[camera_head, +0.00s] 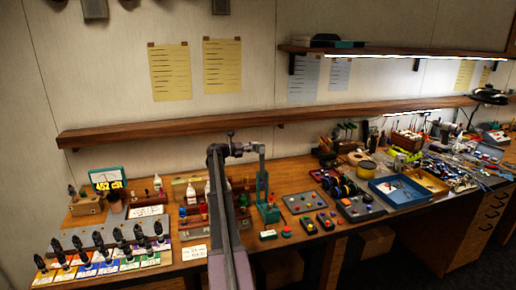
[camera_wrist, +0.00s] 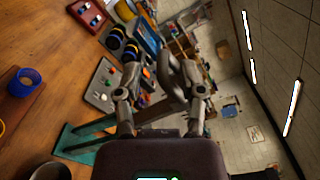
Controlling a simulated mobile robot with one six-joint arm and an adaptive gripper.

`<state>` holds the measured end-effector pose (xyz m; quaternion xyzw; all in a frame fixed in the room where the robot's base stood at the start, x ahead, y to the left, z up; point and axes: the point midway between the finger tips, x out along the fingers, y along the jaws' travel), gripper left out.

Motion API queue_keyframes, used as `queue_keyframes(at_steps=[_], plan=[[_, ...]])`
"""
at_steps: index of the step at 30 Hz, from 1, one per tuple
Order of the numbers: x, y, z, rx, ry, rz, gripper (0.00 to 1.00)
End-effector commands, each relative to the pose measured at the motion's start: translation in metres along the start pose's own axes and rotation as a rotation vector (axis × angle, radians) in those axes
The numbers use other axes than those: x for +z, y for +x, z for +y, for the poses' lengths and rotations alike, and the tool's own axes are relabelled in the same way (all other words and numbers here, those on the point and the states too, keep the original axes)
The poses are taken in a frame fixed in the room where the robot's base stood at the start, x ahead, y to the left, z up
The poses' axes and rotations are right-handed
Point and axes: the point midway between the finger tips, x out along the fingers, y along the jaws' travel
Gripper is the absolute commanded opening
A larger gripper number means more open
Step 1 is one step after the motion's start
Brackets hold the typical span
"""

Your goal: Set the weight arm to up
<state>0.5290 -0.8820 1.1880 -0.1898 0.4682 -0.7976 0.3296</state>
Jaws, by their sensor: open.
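A stand with a teal base (camera_head: 270,214) and a tall grey-green upright (camera_head: 262,172) stands near the middle of the bench, and I take it to carry the weight arm. In the wrist view its teal base (camera_wrist: 68,141) is at the left and its bar (camera_wrist: 95,128) runs rightward toward my fingers. My gripper (camera_head: 238,148) is beside the top of the upright. In the wrist view my gripper (camera_wrist: 158,72) is open, its two fingers well apart. I cannot tell the weight arm itself apart clearly, nor whether a finger touches it.
Button boxes (camera_head: 299,202), a blue tray (camera_head: 401,190) and a yellow tray (camera_head: 425,181) lie to the right. Small bottles on coloured cards (camera_head: 105,257) fill the left. A wooden shelf (camera_head: 165,131) runs along the wall behind.

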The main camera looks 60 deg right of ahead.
Motion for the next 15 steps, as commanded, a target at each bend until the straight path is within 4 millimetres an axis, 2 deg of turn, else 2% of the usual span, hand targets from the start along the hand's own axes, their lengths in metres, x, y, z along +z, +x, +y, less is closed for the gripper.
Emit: queue_keyframes(at_steps=[9, 15], plan=[[-0.001, -0.052, 0.0, 0.001, 0.0, 0.001, 0.51], [-0.001, -0.075, 0.0, 0.0, 0.001, 0.003, 0.51]])
